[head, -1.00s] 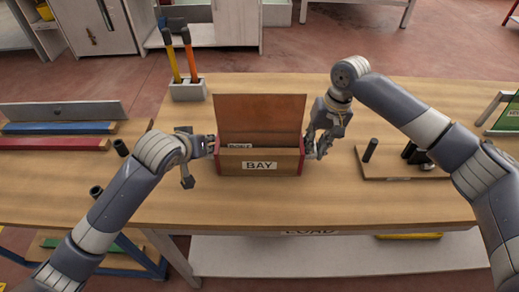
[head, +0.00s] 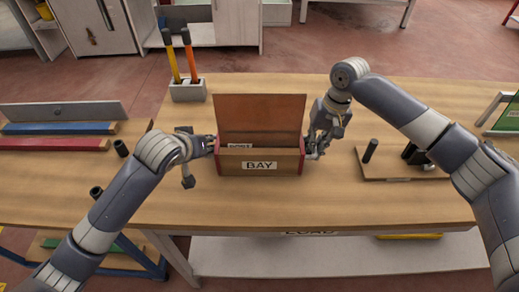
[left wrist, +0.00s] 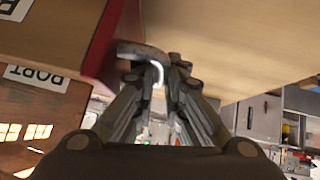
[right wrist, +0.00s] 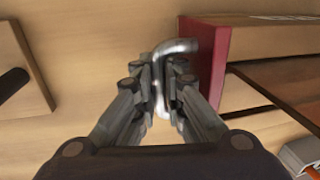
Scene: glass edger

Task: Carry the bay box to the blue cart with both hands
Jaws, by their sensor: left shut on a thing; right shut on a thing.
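The bay box (head: 285,166) is a wooden box with red ends, a "BAY" label on its front and a raised brown back panel. It sits on the wooden workbench in the middle of the head view. My left gripper (head: 209,146) is shut on the metal handle (left wrist: 152,62) at the box's left end. My right gripper (head: 314,150) is shut on the handle (right wrist: 172,50) at its right end. A second white label shows inside the box, partly hidden by the front wall.
A holder (head: 188,91) with two upright tools stands behind the box to the left. A wooden board (head: 400,170) with dark pegs lies to the right. Blue and red bars (head: 55,144) lie at far left. The bench (head: 300,205) is clear in front of the box.

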